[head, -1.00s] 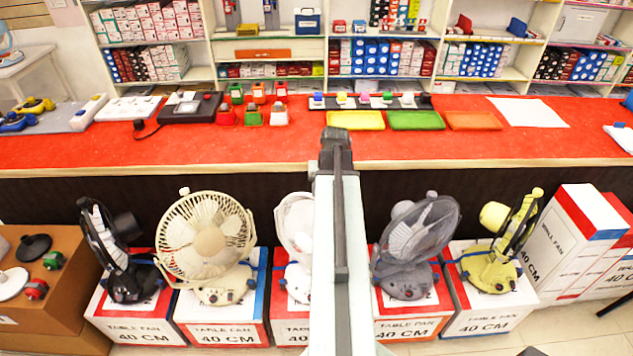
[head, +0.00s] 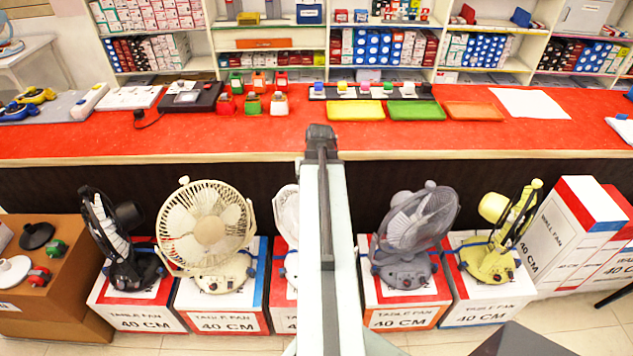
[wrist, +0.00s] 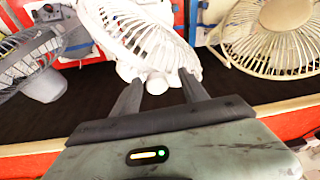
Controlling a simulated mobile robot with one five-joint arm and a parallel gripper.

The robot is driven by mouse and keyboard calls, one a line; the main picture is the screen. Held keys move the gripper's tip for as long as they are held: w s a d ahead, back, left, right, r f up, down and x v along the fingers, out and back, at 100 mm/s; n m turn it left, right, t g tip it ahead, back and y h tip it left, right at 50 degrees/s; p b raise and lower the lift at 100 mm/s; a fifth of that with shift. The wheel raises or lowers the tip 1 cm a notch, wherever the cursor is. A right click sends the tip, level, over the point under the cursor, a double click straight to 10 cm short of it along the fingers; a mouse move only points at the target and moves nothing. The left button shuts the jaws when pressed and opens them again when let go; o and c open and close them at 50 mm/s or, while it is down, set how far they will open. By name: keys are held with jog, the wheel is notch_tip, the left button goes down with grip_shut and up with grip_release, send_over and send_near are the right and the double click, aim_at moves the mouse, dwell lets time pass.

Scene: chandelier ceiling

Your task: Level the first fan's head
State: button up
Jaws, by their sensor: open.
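Five table fans stand in a row on boxes; I cannot tell which is the first. In the head view they are a black fan (head: 124,240) turned sideways, a cream fan (head: 207,228) facing front, a white fan (head: 287,225) mostly hidden by my arm, a grey fan (head: 413,230) with its head tilted, and a yellow fan (head: 497,235) turned sideways and leaning. In the wrist view my gripper (wrist: 161,78) is open and empty, its fingertips just before the white fan (wrist: 140,35). The cream fan (wrist: 275,40) is at right, the grey one (wrist: 35,68) at left. Contact is unclear.
A red counter (head: 240,140) with trays and small devices runs behind the fans. Tall fan boxes (head: 580,230) stand at the right. A brown box (head: 50,280) with small items is at the left. Floor (head: 575,325) is clear at front right.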

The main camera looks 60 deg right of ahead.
jog(key=p+v, duration=0.7)
jog(key=v, duration=0.1)
jog(key=shift+f, duration=0.15)
jog(key=w+a+n+y, duration=0.1)
jog(key=w+a+n, duration=0.2)
jog(key=w+a, duration=0.8)
jog(key=w+a+n, duration=0.3)
jog(key=w+a, duration=0.4)
jog(key=a, duration=0.8)
jog(key=s+a+n+g, duration=0.1)
jog(key=a+n+g, duration=0.1)
jog(key=a, duration=1.8)
jog(key=shift+s+f+n, duration=0.15)
jog(key=shift+f+n, duration=0.2)
jog(key=shift+n, duration=0.35)
